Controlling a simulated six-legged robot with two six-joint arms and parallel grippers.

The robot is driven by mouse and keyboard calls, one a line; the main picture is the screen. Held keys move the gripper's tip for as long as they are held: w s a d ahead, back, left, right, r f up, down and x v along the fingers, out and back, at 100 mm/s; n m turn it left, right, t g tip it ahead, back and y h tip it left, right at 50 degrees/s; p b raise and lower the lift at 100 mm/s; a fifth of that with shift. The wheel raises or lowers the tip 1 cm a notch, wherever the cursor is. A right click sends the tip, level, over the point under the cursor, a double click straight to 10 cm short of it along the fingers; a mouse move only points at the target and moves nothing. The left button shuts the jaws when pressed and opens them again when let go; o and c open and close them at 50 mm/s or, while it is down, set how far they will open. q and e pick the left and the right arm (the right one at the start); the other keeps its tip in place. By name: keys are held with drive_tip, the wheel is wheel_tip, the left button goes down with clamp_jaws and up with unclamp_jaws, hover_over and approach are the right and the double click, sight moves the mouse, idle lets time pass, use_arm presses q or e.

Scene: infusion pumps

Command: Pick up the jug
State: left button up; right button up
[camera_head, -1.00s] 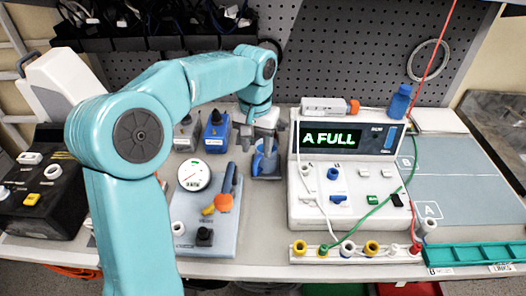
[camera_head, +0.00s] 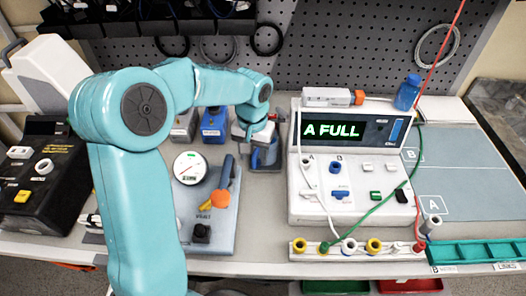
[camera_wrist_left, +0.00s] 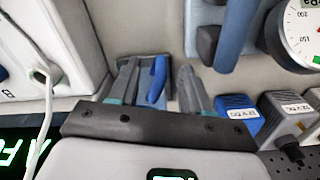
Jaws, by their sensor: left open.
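The jug (camera_head: 264,160) is a small blue-grey vessel on the bench, between the gauge board and the white display console. My left gripper (camera_head: 258,138) is open just above it and hides its top. In the left wrist view, my left gripper (camera_wrist_left: 158,88) has its fingers apart, with a blue upright part of the jug (camera_wrist_left: 157,80) between them. I cannot tell whether either finger touches it. My right gripper is not in view.
The white console (camera_head: 345,185) with the "A FULL" display stands close right of the jug. The gauge board (camera_head: 190,215) with a blue lever is close left. Blue and grey boxes (camera_head: 214,124) stand behind left. A blue mat (camera_head: 465,180) lies clear at right.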

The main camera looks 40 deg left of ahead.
use_arm(q)
drive_tip(key=f, duration=0.3)
drive_tip(key=f+p, duration=0.1)
drive_tip(key=f, duration=0.1)
drive_tip(key=shift+w+a+f, duration=0.2)
drive_tip(key=shift+w+f, duration=0.05)
drive_tip(key=shift+s+d, duration=0.1)
clamp_jaws()
